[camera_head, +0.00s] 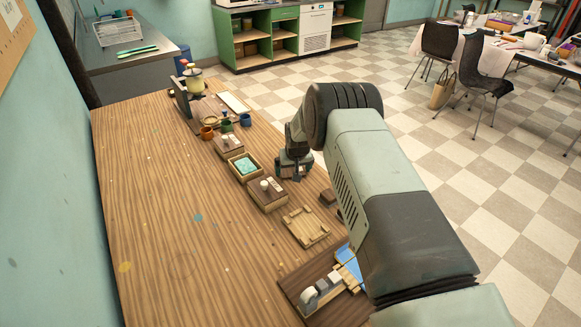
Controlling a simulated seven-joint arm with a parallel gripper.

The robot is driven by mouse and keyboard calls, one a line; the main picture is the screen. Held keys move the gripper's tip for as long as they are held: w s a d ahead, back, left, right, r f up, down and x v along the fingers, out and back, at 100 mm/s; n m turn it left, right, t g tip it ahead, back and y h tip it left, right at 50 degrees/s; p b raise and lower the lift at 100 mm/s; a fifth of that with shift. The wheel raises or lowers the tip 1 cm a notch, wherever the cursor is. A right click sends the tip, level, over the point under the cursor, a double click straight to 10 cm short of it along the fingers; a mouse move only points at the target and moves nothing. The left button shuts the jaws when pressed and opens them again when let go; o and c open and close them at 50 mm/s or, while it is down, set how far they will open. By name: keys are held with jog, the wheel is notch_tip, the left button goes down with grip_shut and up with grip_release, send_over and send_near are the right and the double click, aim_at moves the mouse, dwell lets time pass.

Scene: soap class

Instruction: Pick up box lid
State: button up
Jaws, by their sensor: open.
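My gripper (291,176) points down over the right side of the wooden table, open, with its fingertips small and partly hidden by its own body. Left of it is a wooden box (245,167) with turquoise contents showing at its open top. In front of that stands a wooden piece with a pale knob (266,193), and a similar knobbed piece (229,146) stands behind. A flat wooden piece with raised edges (304,228) lies nearer the camera. I cannot tell for sure which of these is the box lid. Nothing shows held in the gripper.
Small coloured cups (226,125) and a stand with a jar (194,82) are at the table's far end. A dark board (308,309) with a tape roll lies at the near right. A small dark block (328,196) is near the right edge. The table's left side (160,200) is clear.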

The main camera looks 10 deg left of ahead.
jog(key=c, duration=0.8)
jog(key=shift+r, duration=0.2)
notch_tip(320, 180, up, 9)
jog(key=s+a+r+n+y, duration=0.1)
jog(key=s+a+n, duration=0.3)
jog(key=a, duration=1)
jog(key=shift+g, duration=0.4)
jog(key=shift+s+d+f, duration=0.1)
jog(key=shift+f, duration=1.35)
jog(key=shift+d+f, duration=0.1)
jog(key=shift+f, duration=1.35)
